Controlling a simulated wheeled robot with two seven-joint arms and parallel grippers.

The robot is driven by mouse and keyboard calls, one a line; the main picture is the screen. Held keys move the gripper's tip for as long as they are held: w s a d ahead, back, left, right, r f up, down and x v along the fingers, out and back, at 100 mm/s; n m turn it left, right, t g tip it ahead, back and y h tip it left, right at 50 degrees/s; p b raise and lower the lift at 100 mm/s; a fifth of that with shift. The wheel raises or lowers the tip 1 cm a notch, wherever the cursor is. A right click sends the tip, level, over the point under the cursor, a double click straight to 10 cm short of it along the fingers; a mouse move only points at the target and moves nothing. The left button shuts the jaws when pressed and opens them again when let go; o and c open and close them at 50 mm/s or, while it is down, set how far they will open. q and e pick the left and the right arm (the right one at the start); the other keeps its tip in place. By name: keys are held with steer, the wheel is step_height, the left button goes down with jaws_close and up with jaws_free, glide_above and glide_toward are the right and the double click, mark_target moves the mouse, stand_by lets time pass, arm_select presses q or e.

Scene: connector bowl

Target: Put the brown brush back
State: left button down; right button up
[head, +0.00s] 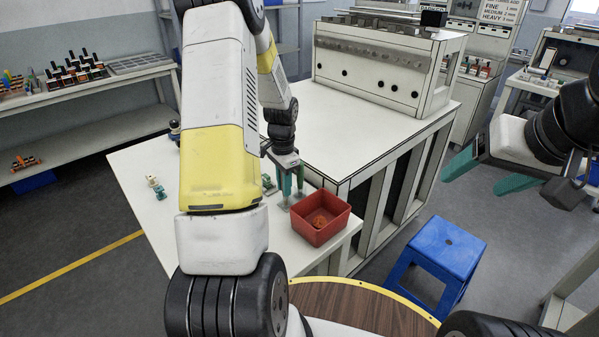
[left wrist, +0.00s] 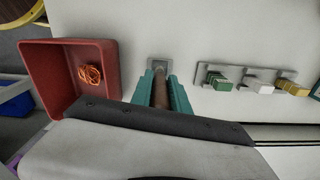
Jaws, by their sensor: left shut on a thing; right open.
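My left gripper (head: 289,192) points down over the white table, just left of the red bowl. In the left wrist view its teal fingers (left wrist: 160,95) are shut on the brown brush (left wrist: 160,90), a brown rod-like piece. The brush's end is at a small grey square holder (left wrist: 157,63) on the table; I cannot tell whether it is seated in it or just above. In the head view the fingers and arm mostly hide the brush. My right gripper (head: 488,174) is open and empty, high above the floor at the right.
The red bowl (head: 336,232) with an orange coil (head: 320,221) stands close beside the left gripper. A grey rack with green (left wrist: 220,83), white (left wrist: 262,87) and yellow (left wrist: 293,89) pieces sits on its other side. A blue stool (head: 440,246) stands on the floor. A large white bench (head: 370,120) is behind.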

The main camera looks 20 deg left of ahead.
arm_select(q)
steer(key=shift+f, duration=0.1)
steer(key=c, duration=1.3)
jaws_free()
steer(key=shift+o, duration=0.2)
step_height(320, 180, up, 12)
steer(key=shift+f, duration=0.15)
steer(key=s+d+r+n+t+h, duration=0.1)
steer(key=s+d+r+n+t, duration=0.1)
steer(key=s+d+r, duration=0.35)
steer(key=s+d+r+n+t, duration=0.2)
steer(key=s+d+r, duration=0.1)
steer(key=s+r, duration=0.5)
steer(key=s+d+r+n+t+h, duration=0.1)
steer(key=s+d+r+n+t, duration=0.1)
steer(key=s, duration=0.6)
steer(key=shift+s+d+r+n, duration=0.25)
steer(key=shift+d+r+n, duration=0.4)
steer(key=shift+d, duration=0.35)
